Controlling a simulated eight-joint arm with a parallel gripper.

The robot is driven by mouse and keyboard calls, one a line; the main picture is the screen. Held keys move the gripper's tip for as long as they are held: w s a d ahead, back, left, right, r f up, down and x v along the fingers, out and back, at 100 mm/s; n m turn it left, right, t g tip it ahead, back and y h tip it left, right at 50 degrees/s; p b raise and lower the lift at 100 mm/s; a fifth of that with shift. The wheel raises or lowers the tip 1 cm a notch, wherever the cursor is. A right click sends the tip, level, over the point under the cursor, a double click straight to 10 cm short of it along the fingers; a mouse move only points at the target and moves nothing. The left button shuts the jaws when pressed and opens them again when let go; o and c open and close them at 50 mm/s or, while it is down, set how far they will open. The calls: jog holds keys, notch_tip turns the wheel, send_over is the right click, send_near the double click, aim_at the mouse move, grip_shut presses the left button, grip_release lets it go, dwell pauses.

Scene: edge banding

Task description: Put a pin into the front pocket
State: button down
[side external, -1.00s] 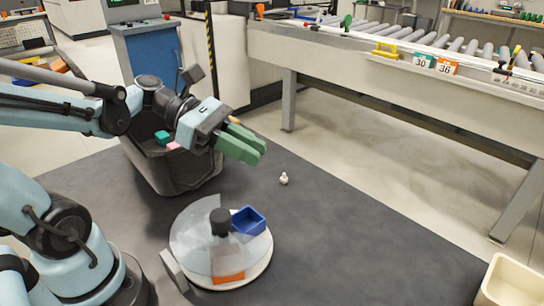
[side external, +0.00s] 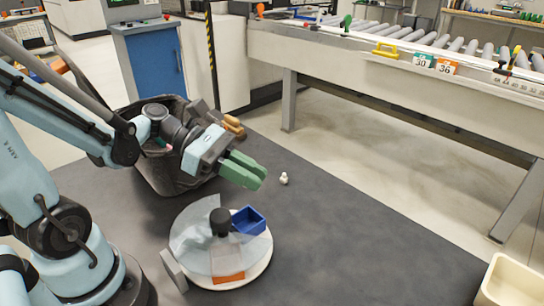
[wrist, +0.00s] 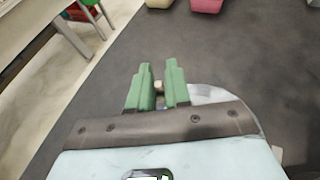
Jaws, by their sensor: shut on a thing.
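My gripper (side external: 258,178), with two green fingers, is above the dark mat, up and to the right of the turntable in the side view. In the wrist view the fingers (wrist: 158,88) are shut on a small beige thing (wrist: 159,87), apparently a pin, mostly hidden between them. The round white turntable (side external: 262,262) carries a clear cover with a black knob (side external: 220,221), a blue open pocket (side external: 249,220) and an orange pocket (side external: 229,278) at the near edge.
A black bin (side external: 165,180) stands behind my wrist, with brown blocks (side external: 234,126) near it. A cream tray (side external: 510,280) is at the lower right. A roller conveyor (side external: 400,85) runs along the back. The mat right of the turntable is clear.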

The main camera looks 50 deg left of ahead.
jog(key=c, duration=1)
grip_release()
jog(key=s+a+r, duration=0.2)
jog(key=a+r, duration=0.2)
jog(key=r, duration=0.5)
jog(key=shift+f, duration=0.15)
